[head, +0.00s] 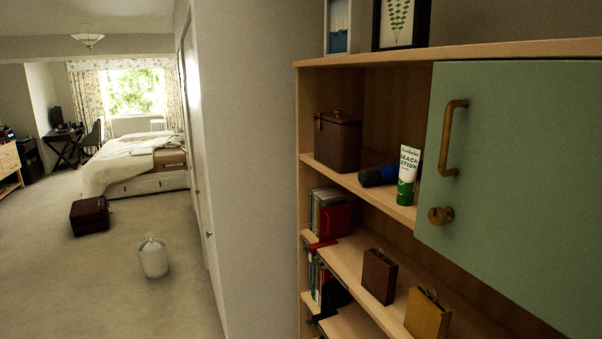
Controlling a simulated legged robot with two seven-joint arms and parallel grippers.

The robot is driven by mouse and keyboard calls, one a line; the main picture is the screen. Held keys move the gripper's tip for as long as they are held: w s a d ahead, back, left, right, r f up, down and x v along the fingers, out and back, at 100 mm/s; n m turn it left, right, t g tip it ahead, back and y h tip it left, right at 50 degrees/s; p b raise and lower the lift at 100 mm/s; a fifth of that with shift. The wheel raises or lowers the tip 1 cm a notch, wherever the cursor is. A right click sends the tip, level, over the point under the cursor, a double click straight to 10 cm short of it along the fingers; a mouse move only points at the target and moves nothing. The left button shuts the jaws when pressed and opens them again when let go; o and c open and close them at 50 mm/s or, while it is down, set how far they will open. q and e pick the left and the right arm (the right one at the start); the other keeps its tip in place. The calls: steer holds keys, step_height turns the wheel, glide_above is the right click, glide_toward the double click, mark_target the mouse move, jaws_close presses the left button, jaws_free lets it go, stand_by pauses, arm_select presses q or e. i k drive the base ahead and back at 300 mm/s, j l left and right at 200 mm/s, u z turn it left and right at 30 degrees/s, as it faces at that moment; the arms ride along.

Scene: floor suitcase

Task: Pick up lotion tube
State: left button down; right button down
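The lotion tube (407,174) is white with a green lower part and printed lettering. It stands upright at the front edge of the upper shelf (353,183), just left of the green cabinet door. A dark blue rolled object (377,176) lies behind it and to its left, and seems close to it. Neither of my grippers shows in the head view.
A green cabinet door (520,180) with a brass handle (449,140) covers the shelf's right side. A brown box (338,142) stands left of the tube. Small cases (379,276) and books sit below. A suitcase (90,215) and a white bin (153,257) stand on the open carpet.

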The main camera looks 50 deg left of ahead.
mark_target(410, 156)
steer(key=j+u, duration=0.1)
steer(key=u, duration=0.95)
steer(key=j, duration=0.15)
steer(key=i+z, duration=0.05)
